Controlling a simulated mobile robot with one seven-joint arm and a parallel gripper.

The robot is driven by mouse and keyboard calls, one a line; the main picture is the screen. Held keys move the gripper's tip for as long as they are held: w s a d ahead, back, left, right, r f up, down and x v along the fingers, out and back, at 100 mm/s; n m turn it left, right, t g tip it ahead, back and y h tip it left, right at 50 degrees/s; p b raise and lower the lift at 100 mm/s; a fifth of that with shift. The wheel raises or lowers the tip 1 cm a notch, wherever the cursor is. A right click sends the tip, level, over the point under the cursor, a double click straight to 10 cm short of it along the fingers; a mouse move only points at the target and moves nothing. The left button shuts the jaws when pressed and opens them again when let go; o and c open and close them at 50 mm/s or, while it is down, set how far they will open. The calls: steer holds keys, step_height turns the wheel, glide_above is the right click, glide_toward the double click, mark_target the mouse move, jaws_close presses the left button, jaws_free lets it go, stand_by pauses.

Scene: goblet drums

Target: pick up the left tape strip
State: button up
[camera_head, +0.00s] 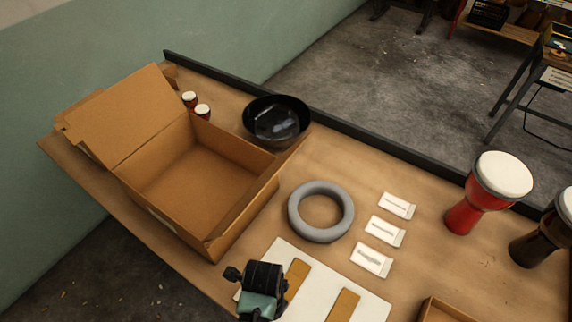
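Two brown tape strips lie on a white sheet (313,273) at the table's front edge. The left tape strip (297,276) lies slanted on the sheet, and its lower part is hidden behind a black and teal device. The right tape strip (343,306) lies beside it, apart, and runs out at the picture's bottom edge.
An open cardboard box (190,180), grey ring (321,211), black bowl (276,121) and three white packets (385,231) lie behind. A red drum (480,195) stands right.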

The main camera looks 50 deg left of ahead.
jaws_close()
steer(key=shift+r, duration=0.15)
stand_by(0.4)
